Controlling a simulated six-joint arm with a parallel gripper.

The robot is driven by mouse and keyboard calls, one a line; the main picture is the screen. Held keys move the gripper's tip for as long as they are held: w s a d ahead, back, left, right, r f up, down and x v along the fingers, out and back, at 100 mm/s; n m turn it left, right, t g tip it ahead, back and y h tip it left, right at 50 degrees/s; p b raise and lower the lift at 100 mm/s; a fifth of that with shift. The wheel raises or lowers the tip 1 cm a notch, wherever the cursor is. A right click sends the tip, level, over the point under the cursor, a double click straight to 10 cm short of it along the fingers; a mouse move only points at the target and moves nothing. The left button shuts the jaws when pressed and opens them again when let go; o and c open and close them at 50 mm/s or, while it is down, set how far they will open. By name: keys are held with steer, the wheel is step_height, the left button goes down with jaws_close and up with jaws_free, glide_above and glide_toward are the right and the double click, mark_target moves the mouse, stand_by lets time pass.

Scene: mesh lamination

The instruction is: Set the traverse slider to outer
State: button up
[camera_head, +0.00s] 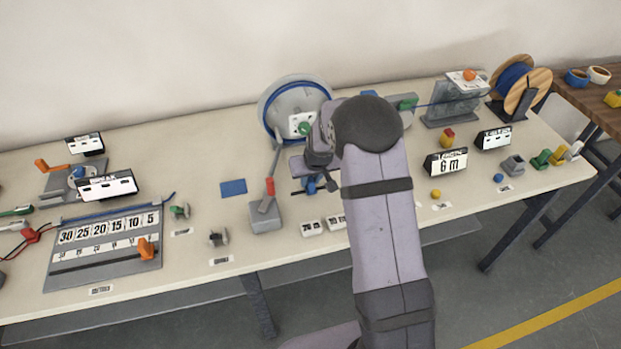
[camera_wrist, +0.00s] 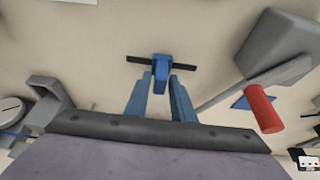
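The traverse slider appears to be the blue block (camera_wrist: 160,66) on a short black rail (camera_wrist: 187,67) in the wrist view. The block sits near the middle of the rail. My gripper (camera_wrist: 161,78) is open, its two blue fingers pointing at the block, one toward each side. I cannot tell whether the fingertips touch it. In the head view, blue parts (camera_head: 311,185) show below my wrist; my arm hides much of this area. No outer marking for the slider can be read.
A crank or lever with a red grip (camera_wrist: 262,108) stands close to the right in the wrist view; it also shows in the head view (camera_head: 269,187). Behind my arm is a grey reel with blue cable (camera_head: 280,92). A blue pad (camera_head: 233,188) lies left.

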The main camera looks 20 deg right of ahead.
mark_target(325, 181)
jaws_close()
steer(key=shift+d+f+b, duration=0.1)
steer(key=shift+d+b, duration=0.25)
steer(key=shift+d, duration=0.1)
steer(key=d+b, duration=0.2)
steer(key=d, duration=0.2)
steer(key=shift+d, duration=0.25)
steer(key=shift+o, duration=2.2)
jaws_free()
steer(key=shift+d, duration=0.15)
steer(key=shift+r, duration=0.2)
